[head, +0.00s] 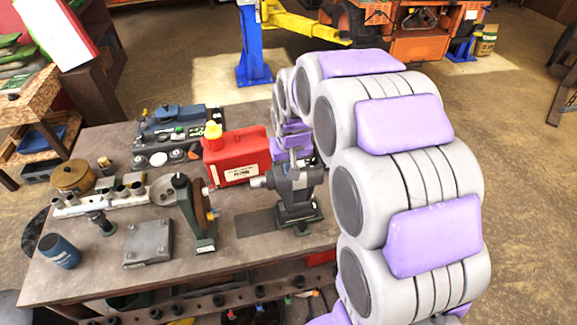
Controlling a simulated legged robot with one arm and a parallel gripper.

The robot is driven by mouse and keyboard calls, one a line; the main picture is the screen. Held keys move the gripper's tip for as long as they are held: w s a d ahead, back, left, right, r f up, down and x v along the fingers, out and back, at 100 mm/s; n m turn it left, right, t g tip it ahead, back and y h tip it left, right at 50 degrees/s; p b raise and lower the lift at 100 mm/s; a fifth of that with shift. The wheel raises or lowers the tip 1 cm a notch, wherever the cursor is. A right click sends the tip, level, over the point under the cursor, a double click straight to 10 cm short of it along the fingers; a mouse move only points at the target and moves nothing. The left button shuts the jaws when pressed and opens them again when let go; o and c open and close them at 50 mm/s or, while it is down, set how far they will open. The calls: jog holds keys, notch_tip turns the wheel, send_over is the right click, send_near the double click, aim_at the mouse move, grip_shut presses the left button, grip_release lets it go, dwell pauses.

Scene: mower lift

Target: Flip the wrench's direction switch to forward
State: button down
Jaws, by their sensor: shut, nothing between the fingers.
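A dark grey power wrench (291,180) stands upright in a dark green holder on the workbench, right of the red petrol can. Its metal drive end points left. Its direction switch is too small to make out. My arm reaches over the bench from the right, and its far end comes down at the top of the wrench. My gripper (295,152) is small in view, shut and empty, just above or against the wrench. I cannot tell whether it touches the wrench.
A blue lift post (252,45) and an orange mower (405,30) stand behind.

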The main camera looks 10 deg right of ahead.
jog(key=shift+s+f, duration=0.6)
jog(key=shift+f, duration=0.3)
jog(key=shift+w, duration=0.15)
jog(key=shift+w+r, duration=0.35)
jog(key=shift+w, duration=0.2)
jog(key=shift+w+r+p, duration=0.1)
jog(key=shift+r+p, duration=0.25)
jog(key=shift+r, duration=0.2)
jog(key=p+v, duration=0.1)
jog(key=v, duration=1.2)
jog(key=s+f+g+b, duration=0.2)
jog(key=s+f+b, duration=0.2)
jog(key=s, duration=1.2)
jog(key=s+f+g+b, duration=0.2)
jog(key=s+f+b, duration=0.2)
jog(key=s+f, duration=0.7)
jog(key=s, duration=0.5)
jog(key=shift+d+b, duration=0.15)
jog(key=shift+b, duration=0.25)
jog(key=c, duration=1.9)
grip_release()
